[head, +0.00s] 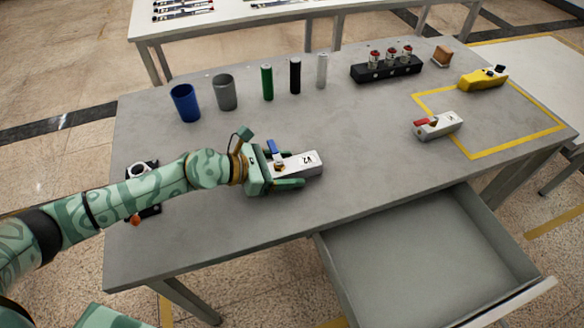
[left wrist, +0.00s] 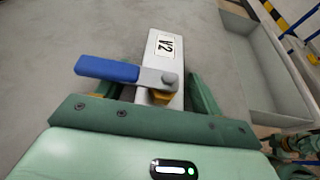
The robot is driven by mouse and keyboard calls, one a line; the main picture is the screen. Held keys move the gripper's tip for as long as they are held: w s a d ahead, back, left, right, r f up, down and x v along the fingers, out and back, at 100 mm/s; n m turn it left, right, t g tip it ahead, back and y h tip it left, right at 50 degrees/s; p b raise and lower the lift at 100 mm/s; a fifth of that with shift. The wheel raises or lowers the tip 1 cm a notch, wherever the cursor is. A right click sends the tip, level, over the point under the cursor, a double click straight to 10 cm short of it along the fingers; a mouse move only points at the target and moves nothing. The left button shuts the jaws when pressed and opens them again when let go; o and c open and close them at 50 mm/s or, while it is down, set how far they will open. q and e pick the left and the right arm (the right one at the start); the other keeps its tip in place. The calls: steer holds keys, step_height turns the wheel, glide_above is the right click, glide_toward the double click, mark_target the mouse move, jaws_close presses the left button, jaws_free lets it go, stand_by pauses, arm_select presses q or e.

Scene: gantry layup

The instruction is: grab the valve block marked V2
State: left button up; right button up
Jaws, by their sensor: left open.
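The valve block marked V2 (head: 304,162) is a pale grey block with a blue lever and a brass fitting, lying on the grey table (head: 230,235). My left gripper (head: 288,170) is open, with its green fingers on either side of the block's near end. In the left wrist view the block (left wrist: 163,48) runs away from the palm between the fingers, its label facing up. The blue lever (left wrist: 108,69) sticks out to the left, across the line of the left finger, which is partly hidden beneath it. My right gripper is not in view.
Another valve block with a red lever (head: 440,126) lies near a yellow-taped square at right, with a yellow device (head: 483,79). Two cups, several cylinders and a black rack (head: 386,70) stand along the back. An empty drawer (head: 425,262) is open at the front.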

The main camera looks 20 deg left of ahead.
arm_select(q)
steer(key=c, duration=1.3)
